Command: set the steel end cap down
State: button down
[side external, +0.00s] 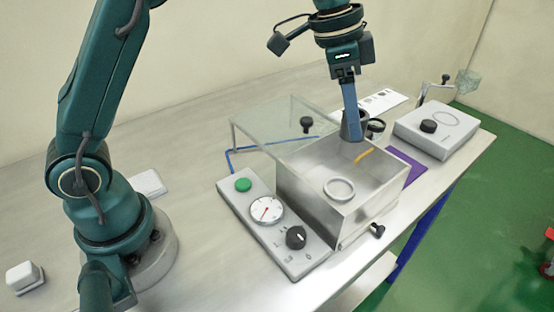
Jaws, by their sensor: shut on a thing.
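My gripper (351,118) points down over the far side of an open metal box, its blue-grey fingers close together. It is shut on a dark grey, rounded piece (353,130), which I take to be the steel end cap. The piece is small in this view and partly covered by the fingers. It shows at the box's far rim; I cannot tell whether it touches anything. The open metal box (312,205) has a clear lid (275,124) raised to its left. A pale ring (339,190) shows inside the box.
A control panel with a green button (243,185), gauge (266,209) and black knob (296,237) lies left of the box. A dark ring (377,126), a purple mat (405,167) and a grey unit (437,131) are to the right.

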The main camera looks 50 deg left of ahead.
notch_tip(320, 180, up, 2)
jog(key=shift+r, duration=0.1)
jog(key=shift+s+d+m, duration=0.15)
jog(key=shift+s+m, duration=0.45)
jog(key=shift+s, duration=0.05)
jog(key=s+m+g+y, duration=0.1)
jog(key=s+m+g, duration=0.4)
jog(key=s+m, duration=1.65)
jog(key=shift+g, duration=0.3)
jog(key=x, duration=0.4)
jog(key=w+a+x, duration=0.1)
jog(key=x, duration=0.3)
jog(key=w+f+x, duration=0.1)
jog(key=x, duration=0.3)
jog(key=shift+w+a+f, duration=0.1)
jog(key=shift+a+f, duration=0.15)
jog(key=shift+a, duration=0.05)
jog(key=shift+w+f, duration=0.1)
jog(key=shift+f, duration=2.2)
jog(key=shift+c, duration=1.8)
grip_release()
jog(key=shift+f, duration=0.15)
